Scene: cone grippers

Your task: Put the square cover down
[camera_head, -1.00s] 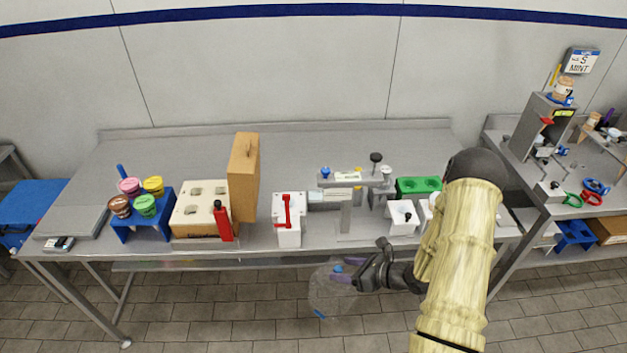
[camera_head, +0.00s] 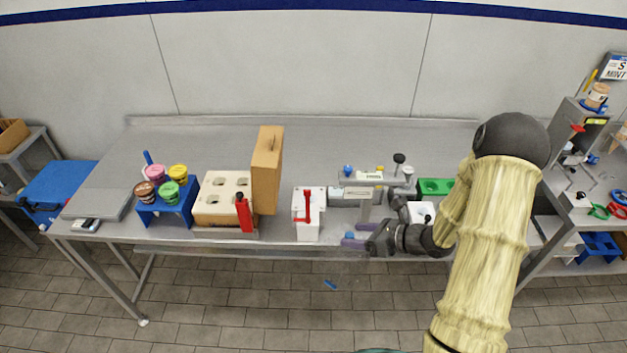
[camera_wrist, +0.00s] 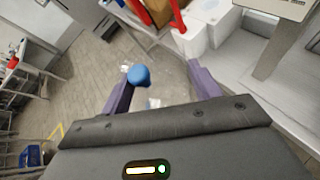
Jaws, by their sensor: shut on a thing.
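The cover (camera_wrist: 138,75) shows mainly as a round blue knob between the purple fingers in the wrist view. The rest of it is see-through and hard to make out, so its square outline cannot be told. My gripper (camera_head: 352,240) is shut on the cover; it also shows in the wrist view (camera_wrist: 160,80). In the head view it is at the front edge of the table (camera_head: 280,247), just right of the white block with a red handle. A small blue piece (camera_head: 330,284) shows below the gripper, seemingly part of the cover.
The white block with a red handle (camera_head: 307,228) and a grey stand (camera_head: 365,205) are close to my gripper. A tall brown box (camera_head: 267,170), a cream holed block (camera_head: 217,190) and coloured cups (camera_head: 168,193) stand left. The table's back is clear.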

